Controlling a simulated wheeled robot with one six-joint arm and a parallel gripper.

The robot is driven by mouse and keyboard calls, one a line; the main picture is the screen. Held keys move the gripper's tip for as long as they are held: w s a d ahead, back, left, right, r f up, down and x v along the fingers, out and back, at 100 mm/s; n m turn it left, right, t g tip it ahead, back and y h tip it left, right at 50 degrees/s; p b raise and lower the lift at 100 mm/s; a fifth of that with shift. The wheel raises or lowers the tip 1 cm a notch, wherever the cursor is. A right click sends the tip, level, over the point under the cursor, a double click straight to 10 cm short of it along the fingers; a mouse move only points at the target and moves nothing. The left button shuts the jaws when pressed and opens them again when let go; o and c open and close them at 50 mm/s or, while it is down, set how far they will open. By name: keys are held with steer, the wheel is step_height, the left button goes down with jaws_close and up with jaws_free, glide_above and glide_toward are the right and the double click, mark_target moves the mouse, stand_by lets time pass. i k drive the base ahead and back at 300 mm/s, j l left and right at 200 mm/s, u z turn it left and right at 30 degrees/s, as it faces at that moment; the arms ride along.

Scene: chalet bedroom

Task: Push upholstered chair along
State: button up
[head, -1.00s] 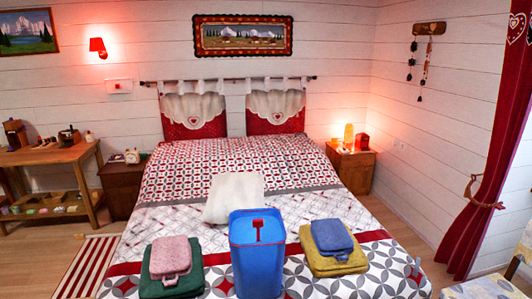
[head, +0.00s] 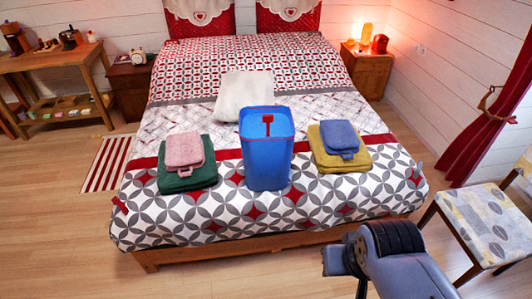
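The upholstered chair (head: 484,222) stands at the right of the head view, beside the foot of the bed. It has a wooden frame and a pale seat with grey and yellow patterned patches. Its right side and part of its back are cut off by the picture edge. My arm shows at the lower middle right, left of the chair, with a visible gap between them in the picture. The fingers of my gripper do not show.
The bed (head: 185,238) fills the middle, bearing a blue bin (head: 266,160), folded towels and a white pillow (head: 245,95). A red curtain (head: 500,125) hangs behind the chair. Wooden floor (head: 60,220) is clear at the left. A striped rug (head: 104,165) lies beside the bed.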

mark_target(490, 229)
steer(key=z, duration=1.85)
